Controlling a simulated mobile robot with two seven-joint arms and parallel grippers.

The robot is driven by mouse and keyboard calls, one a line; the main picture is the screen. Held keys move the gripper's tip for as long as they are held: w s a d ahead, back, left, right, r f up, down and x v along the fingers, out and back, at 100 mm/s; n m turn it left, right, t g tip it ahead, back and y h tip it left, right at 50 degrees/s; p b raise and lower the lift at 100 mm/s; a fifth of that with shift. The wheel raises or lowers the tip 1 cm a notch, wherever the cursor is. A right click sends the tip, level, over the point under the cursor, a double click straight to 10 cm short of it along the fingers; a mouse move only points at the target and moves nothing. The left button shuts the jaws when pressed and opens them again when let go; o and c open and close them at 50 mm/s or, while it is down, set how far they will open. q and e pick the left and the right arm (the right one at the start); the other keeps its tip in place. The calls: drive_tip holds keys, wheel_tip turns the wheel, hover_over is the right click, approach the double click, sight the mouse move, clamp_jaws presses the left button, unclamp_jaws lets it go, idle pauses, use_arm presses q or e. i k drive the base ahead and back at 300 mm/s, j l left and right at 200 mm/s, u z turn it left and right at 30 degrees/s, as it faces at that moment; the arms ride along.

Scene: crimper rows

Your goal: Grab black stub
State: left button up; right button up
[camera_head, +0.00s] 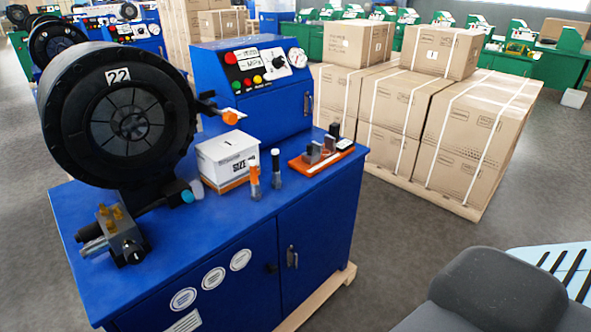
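Several small dark and grey blocks (314,152) stand on an orange tray (303,166) to the right. A black upright block (334,131) is at the tray's back. Which of these black pieces is the stub, I cannot tell for certain. Neither gripper shows in the head view.
The blue machine top (200,250) carries a large black round crimping head (70,130) marked 22 at left, a white box (228,157) behind the pieces and a control panel (262,68) at the back. Its front is clear. Strapped cartons (470,145) stand on a pallet at right.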

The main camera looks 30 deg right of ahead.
sight(276, 183)
drive_tip(key=l+z, duration=0.25)
drive_tip(key=l, duration=0.65)
drive_tip(key=l+z, duration=0.3)
drive_tip(key=i+l+z, duration=0.15)
drive_tip(key=l+z, duration=0.15)
drive_tip(key=l, duration=0.2)
drive_tip(key=l+z, duration=0.25)
drive_tip(key=z, duration=0.15)
